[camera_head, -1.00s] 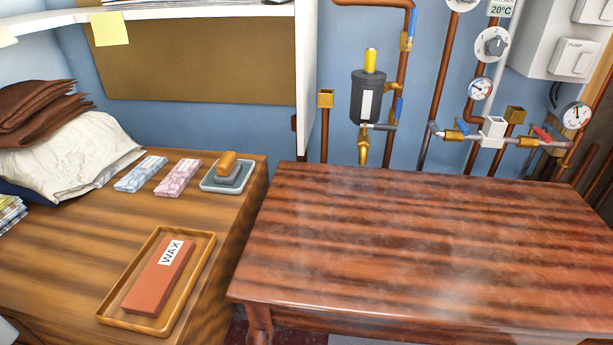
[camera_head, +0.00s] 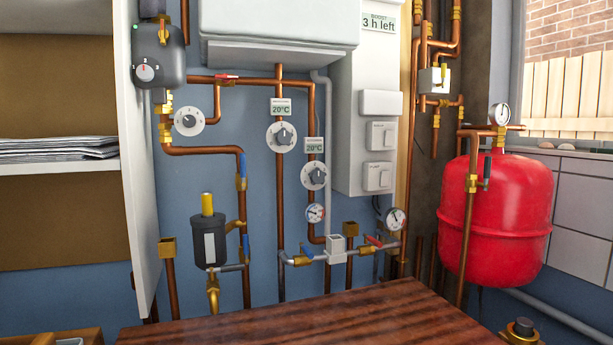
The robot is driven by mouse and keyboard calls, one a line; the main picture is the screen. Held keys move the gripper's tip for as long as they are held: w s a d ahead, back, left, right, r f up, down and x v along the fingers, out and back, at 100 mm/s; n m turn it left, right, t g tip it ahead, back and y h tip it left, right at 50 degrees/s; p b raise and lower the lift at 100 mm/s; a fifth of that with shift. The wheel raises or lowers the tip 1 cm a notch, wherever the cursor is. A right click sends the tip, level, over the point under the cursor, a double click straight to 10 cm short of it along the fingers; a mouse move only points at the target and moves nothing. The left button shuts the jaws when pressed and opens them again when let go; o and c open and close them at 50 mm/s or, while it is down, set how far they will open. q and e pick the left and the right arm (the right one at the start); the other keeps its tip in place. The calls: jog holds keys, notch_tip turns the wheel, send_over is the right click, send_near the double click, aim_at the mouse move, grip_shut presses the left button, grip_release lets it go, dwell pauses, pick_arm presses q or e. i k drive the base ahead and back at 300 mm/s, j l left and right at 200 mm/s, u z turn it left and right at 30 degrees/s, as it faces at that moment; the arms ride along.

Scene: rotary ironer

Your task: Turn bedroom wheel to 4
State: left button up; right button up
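Three round white wheels with grey knobs are on the copper pipes on the blue wall in the head view. One wheel (camera_head: 188,121) is at the left, one middle wheel (camera_head: 281,137) sits under a 20°C display (camera_head: 281,106), and a lower right wheel (camera_head: 314,176) sits under a second 20°C display (camera_head: 315,145). The small headings on the displays are too small to read, so I cannot tell which wheel is the bedroom one. The numbers on the wheels are also too small to read. Neither of my grippers is in view.
A dark wooden table (camera_head: 330,318) stands below the pipes. A white shelf side panel (camera_head: 136,160) stands to the left. A white boiler (camera_head: 268,28) hangs above the wheels. A red tank (camera_head: 510,220) is at the right. The space before the wheels looks clear.

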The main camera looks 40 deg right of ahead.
aim_at(282, 136)
jog(key=z, duration=1.05)
